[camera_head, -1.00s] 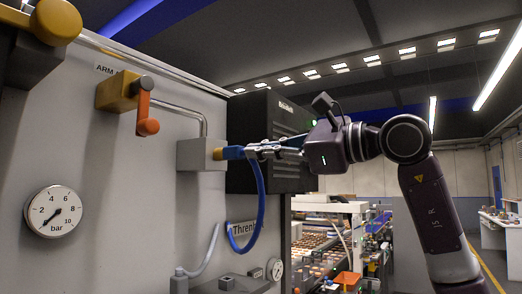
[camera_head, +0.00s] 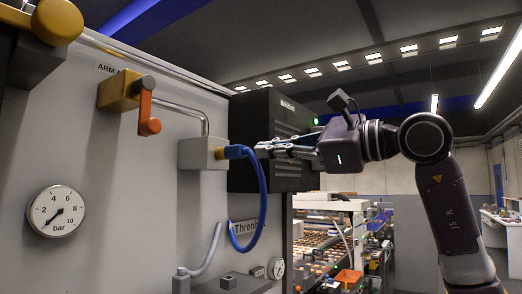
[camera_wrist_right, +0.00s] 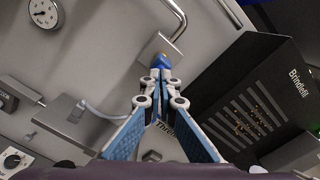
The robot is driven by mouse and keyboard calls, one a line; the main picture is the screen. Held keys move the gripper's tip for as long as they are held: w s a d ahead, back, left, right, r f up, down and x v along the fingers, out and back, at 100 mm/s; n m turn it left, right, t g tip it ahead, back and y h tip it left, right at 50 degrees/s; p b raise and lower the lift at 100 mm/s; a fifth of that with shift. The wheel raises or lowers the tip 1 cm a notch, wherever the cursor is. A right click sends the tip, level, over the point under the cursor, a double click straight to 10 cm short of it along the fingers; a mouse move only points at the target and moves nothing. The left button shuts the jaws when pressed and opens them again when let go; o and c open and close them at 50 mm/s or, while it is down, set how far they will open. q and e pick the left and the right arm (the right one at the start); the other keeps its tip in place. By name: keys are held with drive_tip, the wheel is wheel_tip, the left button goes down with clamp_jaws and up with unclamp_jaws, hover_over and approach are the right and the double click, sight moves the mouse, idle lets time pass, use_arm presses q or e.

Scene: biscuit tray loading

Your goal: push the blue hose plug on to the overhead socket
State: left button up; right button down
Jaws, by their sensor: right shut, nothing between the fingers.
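The blue hose plug (camera_head: 235,152) sits at the right side of the grey socket block (camera_head: 197,153), at its brass fitting. Its blue hose (camera_head: 264,205) loops down from the plug toward the panel. My right gripper (camera_head: 258,148) is shut and empty, a little to the right of the plug and apart from it. In the right wrist view the closed fingertips (camera_wrist_right: 160,72) point at the blue plug (camera_wrist_right: 161,60), which shows just beyond them; the socket block (camera_wrist_right: 160,45) is behind. How deep the plug sits is hard to tell. My left gripper is not in view.
A yellow valve with an orange handle (camera_head: 148,115) is on the panel left of the socket. A pressure gauge (camera_head: 56,211) is lower left. A black box (camera_head: 270,125) stands close behind my right gripper. Free room lies to the right, above the tray line (camera_head: 322,235).

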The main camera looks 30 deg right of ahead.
drive_tip(key=v, duration=1.1)
drive_tip(key=shift+s+d, duration=0.15)
drive_tip(key=shift+s, duration=0.2)
